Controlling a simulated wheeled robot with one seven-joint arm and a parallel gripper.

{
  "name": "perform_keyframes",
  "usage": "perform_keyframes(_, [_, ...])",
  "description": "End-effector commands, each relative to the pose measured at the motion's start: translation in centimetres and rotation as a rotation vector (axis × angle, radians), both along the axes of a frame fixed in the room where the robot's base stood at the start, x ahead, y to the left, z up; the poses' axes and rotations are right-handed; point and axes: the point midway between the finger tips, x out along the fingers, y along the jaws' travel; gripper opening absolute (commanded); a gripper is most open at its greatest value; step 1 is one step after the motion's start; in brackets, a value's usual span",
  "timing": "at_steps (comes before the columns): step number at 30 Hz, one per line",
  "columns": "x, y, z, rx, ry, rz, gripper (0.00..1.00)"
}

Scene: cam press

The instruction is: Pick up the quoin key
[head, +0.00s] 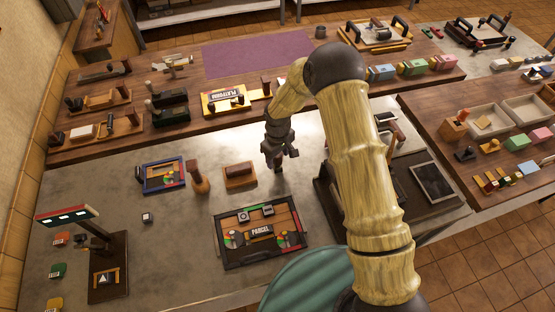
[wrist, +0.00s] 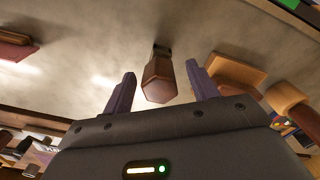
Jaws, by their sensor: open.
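A small tool with a faceted brown wooden handle and a dark tip, which looks like the quoin key (wrist: 159,82), shows in the wrist view. It lies between the lines of my two fingers, beyond their tips. My gripper (head: 280,160) is open, its purple-grey fingers (wrist: 161,72) spread on either side of the tool with nothing held. In the head view my gripper hangs over the grey worktable (head: 180,228) and largely hides the tool. I cannot tell the exact gap between fingers and tool.
A tan block with a brown handle (head: 240,176) and a wooden-handled tool (head: 197,180) stand left of my gripper. The PARCEL tray (head: 229,258) lies in front, and a blue-framed tray (head: 163,174) farther left.

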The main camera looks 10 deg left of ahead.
Motion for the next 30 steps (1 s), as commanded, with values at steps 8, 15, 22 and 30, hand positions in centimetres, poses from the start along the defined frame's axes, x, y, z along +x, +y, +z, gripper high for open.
perform_keyframes(8, [0.0,0.1,-2.9,-0.002,0.003,0.000,0.58])
perform_keyframes(15, [0.1,0.1,-3.9,-0.001,0.001,0.000,0.58])
perform_keyframes(22, [0.1,0.1,-3.9,-0.001,0.001,0.000,0.58])
perform_keyframes(30, [0.1,0.1,-3.9,-0.001,0.001,0.000,0.45])
